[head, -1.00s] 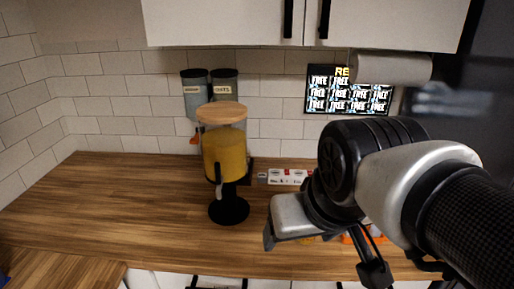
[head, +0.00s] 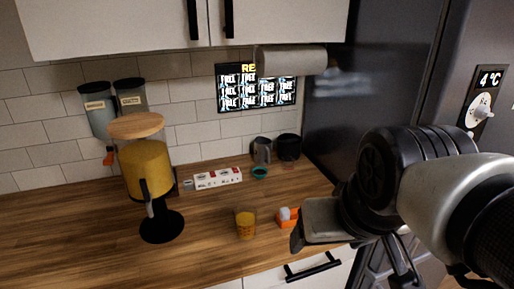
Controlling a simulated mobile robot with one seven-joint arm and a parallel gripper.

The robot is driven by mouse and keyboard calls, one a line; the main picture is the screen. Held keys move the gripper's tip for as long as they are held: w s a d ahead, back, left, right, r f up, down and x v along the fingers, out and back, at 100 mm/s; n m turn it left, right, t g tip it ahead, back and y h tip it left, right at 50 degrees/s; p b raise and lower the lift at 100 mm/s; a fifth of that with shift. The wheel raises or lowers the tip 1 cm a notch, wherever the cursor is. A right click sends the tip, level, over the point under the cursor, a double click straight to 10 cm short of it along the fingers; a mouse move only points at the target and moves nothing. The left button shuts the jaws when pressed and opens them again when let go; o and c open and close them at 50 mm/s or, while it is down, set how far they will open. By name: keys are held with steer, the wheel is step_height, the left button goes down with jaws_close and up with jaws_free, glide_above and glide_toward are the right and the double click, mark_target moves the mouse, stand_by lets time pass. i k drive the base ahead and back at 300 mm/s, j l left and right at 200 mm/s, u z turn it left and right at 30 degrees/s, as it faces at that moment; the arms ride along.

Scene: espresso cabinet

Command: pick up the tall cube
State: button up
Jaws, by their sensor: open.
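I cannot make out a thing that is clearly the tall cube. A small orange block with a pale top (head: 290,219) sits on the wooden counter (head: 95,225) in the head view, just left of my gripper, which may hide part of it. My gripper (head: 347,262) is in the lower right, in front of the counter edge. It is open, and I see nothing in it.
A glass of orange drink (head: 246,225) stands left of the orange block. A juice dispenser (head: 147,170) stands further left. A white box (head: 217,178), a teal bowl (head: 260,172) and dark mugs (head: 288,147) are behind. A dark fridge (head: 375,85) is at right.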

mark_target(285, 213)
steer(key=l+u, duration=0.25)
steer(key=l, duration=0.15)
steer(key=k+l+u, duration=0.1)
steer(key=l+u, duration=0.15)
steer(key=l, duration=0.15)
steer(key=k, duration=0.5)
